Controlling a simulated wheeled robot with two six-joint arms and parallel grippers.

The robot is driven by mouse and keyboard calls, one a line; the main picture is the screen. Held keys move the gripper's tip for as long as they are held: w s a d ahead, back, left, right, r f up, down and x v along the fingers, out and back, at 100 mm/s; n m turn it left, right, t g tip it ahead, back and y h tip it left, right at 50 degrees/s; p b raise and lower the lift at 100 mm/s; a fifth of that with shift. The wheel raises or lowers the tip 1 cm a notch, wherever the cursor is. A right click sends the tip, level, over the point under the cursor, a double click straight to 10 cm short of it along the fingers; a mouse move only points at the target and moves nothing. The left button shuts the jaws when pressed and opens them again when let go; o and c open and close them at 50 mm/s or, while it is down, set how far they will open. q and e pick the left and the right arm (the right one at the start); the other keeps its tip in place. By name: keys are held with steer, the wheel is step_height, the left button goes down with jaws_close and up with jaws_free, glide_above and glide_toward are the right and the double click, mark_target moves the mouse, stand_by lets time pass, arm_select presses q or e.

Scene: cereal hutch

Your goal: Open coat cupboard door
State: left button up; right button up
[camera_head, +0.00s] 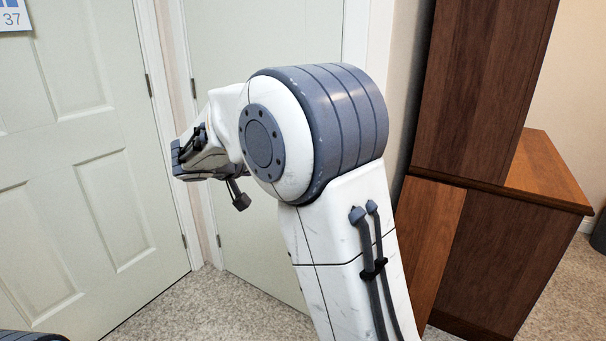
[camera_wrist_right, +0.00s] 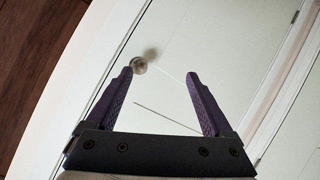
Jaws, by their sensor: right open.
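A pale green door (camera_head: 270,40) stands behind my right arm, with a hinge on its left side; it looks closed. It looks like the same pale door (camera_wrist_right: 225,45) that fills much of the right wrist view. A round metal knob (camera_wrist_right: 139,65) on it shows just beyond the left fingertip, off to one side of the jaw gap. My right gripper (camera_wrist_right: 159,73) is open, with nothing between its fingers. In the head view my right gripper (camera_head: 183,158) is seen side-on, and my arm hides the knob. My left gripper is not in view.
A pale panelled door (camera_head: 95,150) stands at the left, with a sign marked 37 (camera_head: 14,15). A dark wooden hutch (camera_head: 485,90) stands close on the right of my arm.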

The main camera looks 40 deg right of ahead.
steer(key=w+d+m+h+b, duration=0.1)
steer(key=w+d+b, duration=0.1)
steer(key=d, duration=0.5)
steer(key=w+d+f+m+t+h+b, duration=0.1)
steer(key=w+d+m+h+b, duration=0.1)
steer(key=w+d, duration=0.3)
steer(key=w+d+m+h+b, duration=0.1)
steer(key=w+d+h+b, duration=0.1)
steer(key=d, duration=0.7)
steer(key=shift+w+f+m+b, duration=0.2)
steer(key=shift+w+m+b, duration=0.2)
steer(key=shift+w, duration=0.25)
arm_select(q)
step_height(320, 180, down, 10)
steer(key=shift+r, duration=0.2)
arm_select(e)
jaws_close()
